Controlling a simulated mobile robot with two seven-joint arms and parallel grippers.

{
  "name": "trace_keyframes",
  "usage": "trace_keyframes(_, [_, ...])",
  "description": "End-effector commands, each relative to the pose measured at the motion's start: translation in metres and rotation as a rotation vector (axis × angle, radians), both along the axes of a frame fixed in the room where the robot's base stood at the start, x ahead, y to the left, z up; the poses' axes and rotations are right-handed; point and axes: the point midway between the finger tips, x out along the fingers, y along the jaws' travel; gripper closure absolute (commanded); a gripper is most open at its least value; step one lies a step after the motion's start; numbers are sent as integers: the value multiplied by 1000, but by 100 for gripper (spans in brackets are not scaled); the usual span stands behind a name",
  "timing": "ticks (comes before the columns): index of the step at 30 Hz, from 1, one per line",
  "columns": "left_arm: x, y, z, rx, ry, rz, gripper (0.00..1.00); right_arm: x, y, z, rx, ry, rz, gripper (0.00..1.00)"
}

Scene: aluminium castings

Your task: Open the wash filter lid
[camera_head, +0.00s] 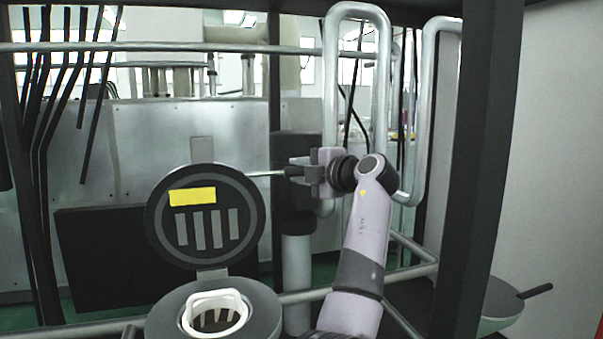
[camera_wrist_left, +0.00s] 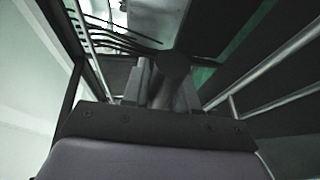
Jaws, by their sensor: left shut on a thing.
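The wash filter lid (camera_head: 243,237) is a round dark disc with a yellow label and several pale bars. It stands raised, nearly upright, behind the round grey filter housing (camera_head: 263,312), joined by a small hinge piece (camera_head: 212,274). The housing's mouth is uncovered and shows a white insert (camera_head: 215,297). A thin metal handle rod (camera_head: 265,173) runs from the lid's right side to my left gripper (camera_head: 308,172). That gripper is shut on the handle's dark end. In the left wrist view, the fingers (camera_wrist_left: 163,90) close around a dark grip, its far end partly hidden in shadow.
Bent metal pipes (camera_head: 331,80) rise behind my left arm. A dark upright post (camera_head: 481,160) stands to the right. A second round vessel (camera_head: 495,308) with a dark handle sits at lower right. Dark hoses (camera_head: 45,120) hang at the left.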

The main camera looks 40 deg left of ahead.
Motion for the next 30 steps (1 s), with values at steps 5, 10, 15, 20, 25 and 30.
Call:
trace_keyframes(5, [0,0,-1,-1,1,-1,52,0,1,0,2,-1,-1,100])
trace_keyframes(10, [0,0,0,-1,1,-1,52,0,1,0,4,-1,-2,100])
trace_keyframes(15, [-1,-14,0,1,0,-2,52,1,1,-4,4,-1,-2,100])
trace_keyframes(20, [-3,-41,2,0,1,-2,52,0,1,-11,5,1,-3,100])
trace_keyframes(25, [-5,-63,6,0,1,-2,52,1,2,-12,8,1,-4,100])
trace_keyframes(30, [-6,-71,7,-1,1,-1,52,3,3,-9,12,-6,-3,100])
